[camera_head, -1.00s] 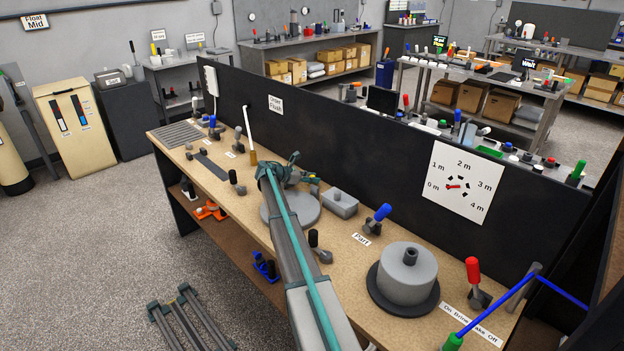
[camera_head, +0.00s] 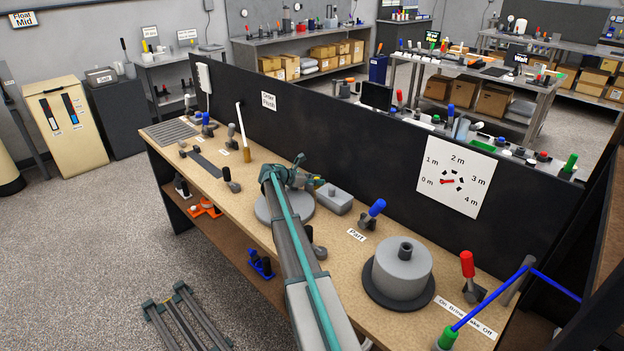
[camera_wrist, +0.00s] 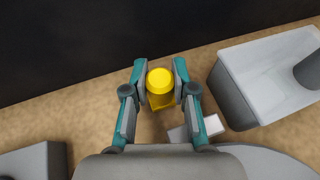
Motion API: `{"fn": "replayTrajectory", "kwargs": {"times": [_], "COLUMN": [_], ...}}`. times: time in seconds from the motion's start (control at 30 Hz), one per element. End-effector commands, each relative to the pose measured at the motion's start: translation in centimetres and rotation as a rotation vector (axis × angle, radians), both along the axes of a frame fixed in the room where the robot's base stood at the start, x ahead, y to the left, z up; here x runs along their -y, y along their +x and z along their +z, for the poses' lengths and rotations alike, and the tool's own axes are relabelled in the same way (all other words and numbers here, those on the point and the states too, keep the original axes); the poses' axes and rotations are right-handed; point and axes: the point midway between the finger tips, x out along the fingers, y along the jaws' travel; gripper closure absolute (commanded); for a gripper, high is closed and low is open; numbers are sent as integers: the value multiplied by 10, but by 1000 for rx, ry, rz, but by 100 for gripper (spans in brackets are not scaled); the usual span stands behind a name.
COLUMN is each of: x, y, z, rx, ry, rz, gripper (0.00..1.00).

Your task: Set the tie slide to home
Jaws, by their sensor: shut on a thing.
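A yellow knob (camera_wrist: 160,82) stands at the back of the bench in the wrist view, close to the black panel. My gripper (camera_wrist: 160,74) has one finger on each side of it and is shut on it. In the head view my gripper (camera_head: 297,178) is behind the large grey disc, and only a little yellow shows beside it. I see no readable label naming the tie slide, so I cannot tell for sure that this knob belongs to it.
A grey box with a post (camera_head: 333,199) stands just right of my gripper. A blue-handled lever (camera_head: 374,211), a grey drum (camera_head: 402,268) and a red-handled lever (camera_head: 468,268) stand further right. The black panel (camera_head: 310,140) rises close behind.

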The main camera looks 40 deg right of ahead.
Motion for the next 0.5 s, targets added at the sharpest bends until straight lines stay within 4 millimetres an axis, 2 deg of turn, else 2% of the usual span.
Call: {"fn": "replayTrajectory", "kwargs": {"times": [0.13, 0.17, 0.3, 0.5], "x": [0, 0, 0, 0], "y": [-4, -5, -4, -3], "z": [-2, -2, -2, -1], "rx": [-5, -6, -4, -4], "ry": [2, 2, 2, 2], "rz": [-10, -9, -9, -7], "gripper": [100, 71, 48, 47]}}
